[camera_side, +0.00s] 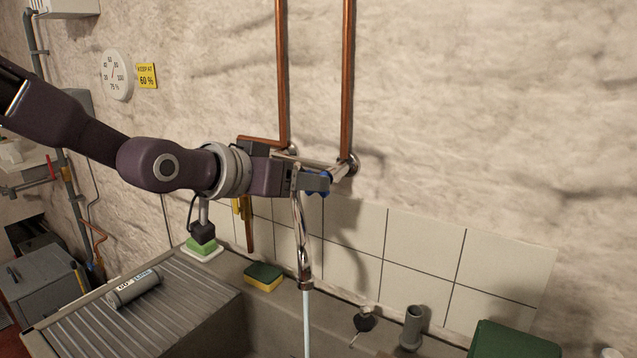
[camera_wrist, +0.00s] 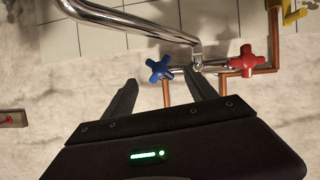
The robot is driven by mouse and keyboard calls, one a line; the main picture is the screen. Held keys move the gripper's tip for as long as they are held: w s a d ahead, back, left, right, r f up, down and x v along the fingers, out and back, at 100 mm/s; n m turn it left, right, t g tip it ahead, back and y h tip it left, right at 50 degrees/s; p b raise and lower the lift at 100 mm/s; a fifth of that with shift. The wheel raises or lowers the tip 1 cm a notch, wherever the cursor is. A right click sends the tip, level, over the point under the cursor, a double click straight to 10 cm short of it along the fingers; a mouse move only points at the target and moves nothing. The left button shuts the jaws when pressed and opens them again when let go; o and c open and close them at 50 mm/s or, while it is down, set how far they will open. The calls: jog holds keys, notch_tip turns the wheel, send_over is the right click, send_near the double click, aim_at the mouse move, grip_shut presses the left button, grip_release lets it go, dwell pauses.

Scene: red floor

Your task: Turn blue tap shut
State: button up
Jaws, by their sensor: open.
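The blue tap (camera_wrist: 159,69) is a small cross-shaped handle on the chrome mixer. In the wrist view it sits between the tips of my gripper's (camera_wrist: 161,80) two open fingers, with no clear contact. In the side view, my gripper (camera_side: 318,181) is at the mixer in front of the wall, and blue parts of the tap (camera_side: 323,193) show just under the fingers. The rest of the handle is hidden there. The chrome spout (camera_side: 303,245) hangs below, and a stream of water (camera_side: 307,325) runs from it.
A red tap (camera_wrist: 246,62) is on the mixer's other end, beside the right finger in the wrist view. Copper pipes (camera_side: 347,80) rise along the wall. Below are a sponge (camera_side: 263,277), green soap (camera_side: 202,245), a grey cylinder (camera_side: 133,289) and the sink.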

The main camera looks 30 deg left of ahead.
jog(key=shift+w+d+f, duration=0.15)
jog(key=shift+w, duration=0.55)
jog(key=x, duration=0.5)
jog(key=shift+w+f, duration=0.25)
jog(key=c, duration=1.3)
